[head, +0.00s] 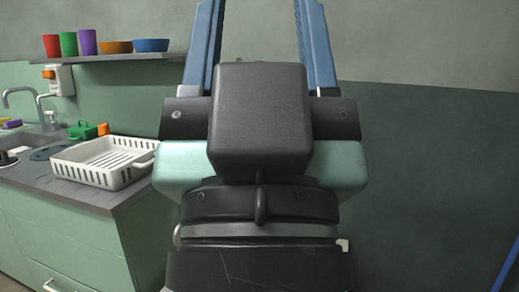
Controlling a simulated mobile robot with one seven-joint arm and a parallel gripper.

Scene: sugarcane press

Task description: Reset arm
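My gripper (260,20) fills the middle of the head view, seen from behind, with its dark housing and wrist close to the camera. Its two blue fingers point up and stand wide apart. Only bare wall shows between them, so it looks open and empty. The fingertips run out of the top of the picture. My gripper touches nothing that I can see. My wrist and housing hide what lies straight behind them.
At left, a counter (120,200) holds a white dish rack (100,165), a green object (82,130) and a sink with a tap (20,97). A wall shelf (120,58) above carries cups (69,44) and bowls (150,45).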

